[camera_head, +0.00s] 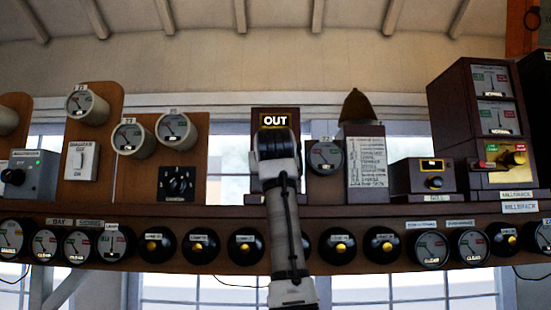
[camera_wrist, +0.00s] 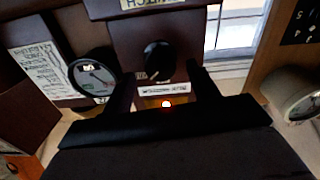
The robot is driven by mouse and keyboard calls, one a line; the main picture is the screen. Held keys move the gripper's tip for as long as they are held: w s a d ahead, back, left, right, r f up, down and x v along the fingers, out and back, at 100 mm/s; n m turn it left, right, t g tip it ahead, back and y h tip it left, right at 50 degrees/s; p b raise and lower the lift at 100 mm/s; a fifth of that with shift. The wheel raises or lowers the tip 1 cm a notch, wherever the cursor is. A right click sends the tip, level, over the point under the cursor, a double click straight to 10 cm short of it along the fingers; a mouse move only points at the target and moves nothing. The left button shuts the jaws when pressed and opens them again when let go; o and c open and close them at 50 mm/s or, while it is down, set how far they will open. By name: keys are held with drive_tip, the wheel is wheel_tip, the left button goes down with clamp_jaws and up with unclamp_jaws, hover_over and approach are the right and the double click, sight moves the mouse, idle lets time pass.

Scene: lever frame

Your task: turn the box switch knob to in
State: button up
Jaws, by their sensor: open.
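The dark red-brown switch box (camera_head: 264,118) stands on the shelf at the middle of the head view. Its top window reads OUT. My arm hides the front of the box below that window. In the wrist view, which looks upside down, the box front (camera_wrist: 180,32) shows a black round knob (camera_wrist: 158,58) with a pale label beside it. My gripper (camera_wrist: 161,76) is open, with one dark finger on each side of the knob's near end. I cannot tell whether the fingers touch it. The gripper fingers are hidden in the head view.
A round dial (camera_head: 325,155) and a white list plate (camera_head: 367,162) stand close right of the box. A brown panel (camera_head: 177,150) with gauges is to the left. A row of round instruments (camera_head: 337,245) runs below the shelf.

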drive_tip(key=shift+w+p, duration=0.3)
drive_tip(key=shift+w, duration=0.75)
drive_tip(key=c, duration=1)
drive_tip(key=shift+n, duration=4.9)
